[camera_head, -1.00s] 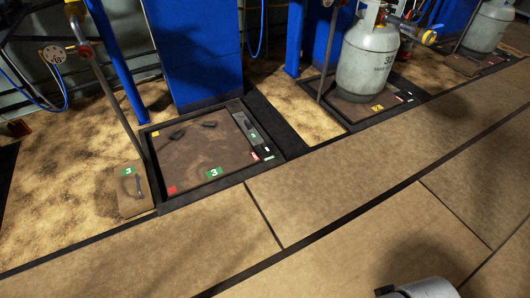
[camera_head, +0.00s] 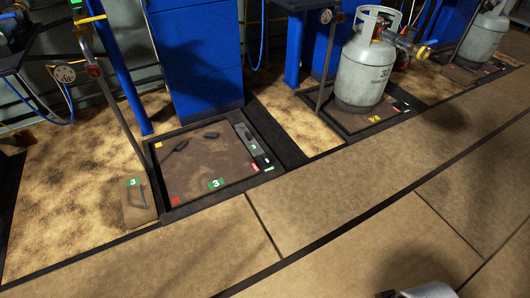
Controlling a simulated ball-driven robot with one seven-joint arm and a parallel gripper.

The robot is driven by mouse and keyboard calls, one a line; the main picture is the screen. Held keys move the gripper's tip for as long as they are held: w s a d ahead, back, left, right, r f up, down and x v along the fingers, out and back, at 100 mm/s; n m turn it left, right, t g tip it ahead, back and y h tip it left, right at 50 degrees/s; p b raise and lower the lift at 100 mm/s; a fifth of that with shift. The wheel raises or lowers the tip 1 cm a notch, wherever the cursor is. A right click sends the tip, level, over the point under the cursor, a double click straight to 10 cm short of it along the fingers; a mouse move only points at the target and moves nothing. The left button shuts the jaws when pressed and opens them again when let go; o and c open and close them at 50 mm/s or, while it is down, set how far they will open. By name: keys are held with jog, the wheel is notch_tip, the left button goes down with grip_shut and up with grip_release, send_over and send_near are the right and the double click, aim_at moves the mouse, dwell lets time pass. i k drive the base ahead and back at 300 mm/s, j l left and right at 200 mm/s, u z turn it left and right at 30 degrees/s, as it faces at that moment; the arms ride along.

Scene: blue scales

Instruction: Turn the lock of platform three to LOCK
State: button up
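Platform three (camera_head: 200,168) is a square brown plate in a dark frame on the floor, left of centre. A green label with a white 3 (camera_head: 216,184) is near its front edge. A grey strip with a black part (camera_head: 250,138) runs along its right side, with red and green-white tags at the near end.
A grey gas cylinder (camera_head: 364,73) stands on another platform to the right; a second cylinder (camera_head: 487,44) is farther right. A blue cabinet (camera_head: 195,60) stands behind platform three, with a slanted pole at left. The tan walkway (camera_head: 330,215) in front is clear.

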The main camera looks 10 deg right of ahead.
aim_at(265, 160)
jog(key=i, duration=0.75)
jog(key=i+j, duration=0.15)
jog(key=i, duration=0.6)
jog(key=i+z, duration=0.1)
jog(key=i, duration=0.65)
